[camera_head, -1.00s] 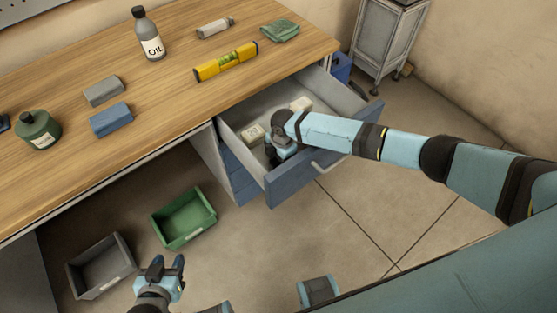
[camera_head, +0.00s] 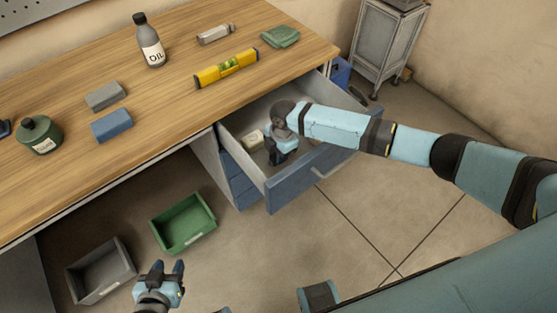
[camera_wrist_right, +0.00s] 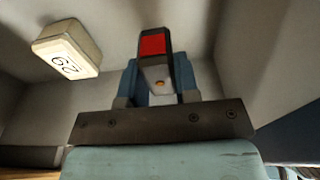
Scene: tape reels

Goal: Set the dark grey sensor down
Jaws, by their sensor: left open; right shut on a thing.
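My right gripper (camera_head: 277,158) reaches down into the open drawer (camera_head: 312,174). In the right wrist view its fingers (camera_wrist_right: 159,80) are shut on the dark grey sensor (camera_wrist_right: 152,43), which has a red face and a pale lower part. The sensor points away from the fingers, over the drawer's light floor. Whether it touches the floor I cannot tell. In the head view the gripper and arm hide the sensor. My left gripper (camera_head: 168,268) is open and empty, low in the head view near the bins.
A cream box with a number (camera_head: 252,140) lies in the drawer left of my right gripper; it also shows in the wrist view (camera_wrist_right: 66,49). Drawer walls stand close around. A green bin (camera_head: 184,239) and grey bin (camera_head: 126,262) are on the floor. Bench items include a yellow level (camera_head: 210,75).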

